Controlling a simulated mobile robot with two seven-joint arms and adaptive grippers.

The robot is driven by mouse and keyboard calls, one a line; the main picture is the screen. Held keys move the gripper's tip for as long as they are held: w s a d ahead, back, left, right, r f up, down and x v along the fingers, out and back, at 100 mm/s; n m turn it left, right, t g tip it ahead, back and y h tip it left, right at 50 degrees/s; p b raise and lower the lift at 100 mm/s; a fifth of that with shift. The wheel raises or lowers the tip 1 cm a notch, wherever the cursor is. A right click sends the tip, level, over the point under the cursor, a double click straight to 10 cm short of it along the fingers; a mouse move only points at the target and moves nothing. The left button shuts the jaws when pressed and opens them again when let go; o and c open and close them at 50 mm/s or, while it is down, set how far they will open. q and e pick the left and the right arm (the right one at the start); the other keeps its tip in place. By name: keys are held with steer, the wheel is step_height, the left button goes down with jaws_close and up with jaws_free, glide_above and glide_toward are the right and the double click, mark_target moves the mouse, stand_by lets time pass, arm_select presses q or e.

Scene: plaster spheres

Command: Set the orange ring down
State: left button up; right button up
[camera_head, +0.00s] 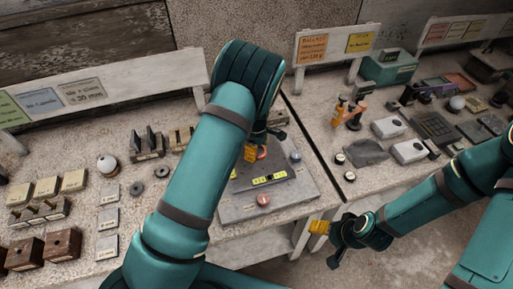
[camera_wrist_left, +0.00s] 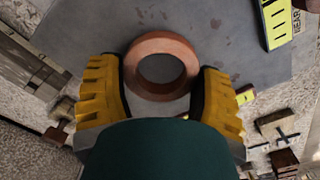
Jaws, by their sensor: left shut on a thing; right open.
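The orange ring (camera_wrist_left: 146,45) sits between the yellow fingers of my left gripper (camera_wrist_left: 162,80) in the left wrist view. The gripper is shut on it, and the ring's hole faces the camera. In the head view a bit of the ring (camera_head: 262,153) shows beside the left gripper (camera_head: 252,152), over the far part of a grey board (camera_head: 284,204). I cannot tell whether the ring touches the board. My left arm hides part of the board. My right gripper (camera_head: 324,243) is open and empty, low in front of the gap between the tables.
The board carries a yellow-marked strip (camera_head: 270,179), a red knob-like piece (camera_head: 263,200) and a blue-grey one (camera_head: 295,157). Blocks and a white sphere (camera_head: 107,164) stand on the left table.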

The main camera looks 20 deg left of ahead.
arm_select(q)
steer(key=shift+p, duration=0.4)
stand_by(0.5)
steer(key=shift+f, duration=0.7)
stand_by(0.6)
steer(key=o, duration=0.9)
steer(key=shift+o, duration=0.2)
steer(key=shift+r, duration=0.1)
steer(key=shift+r+p, duration=0.35)
steer(key=shift+r, duration=1.6)
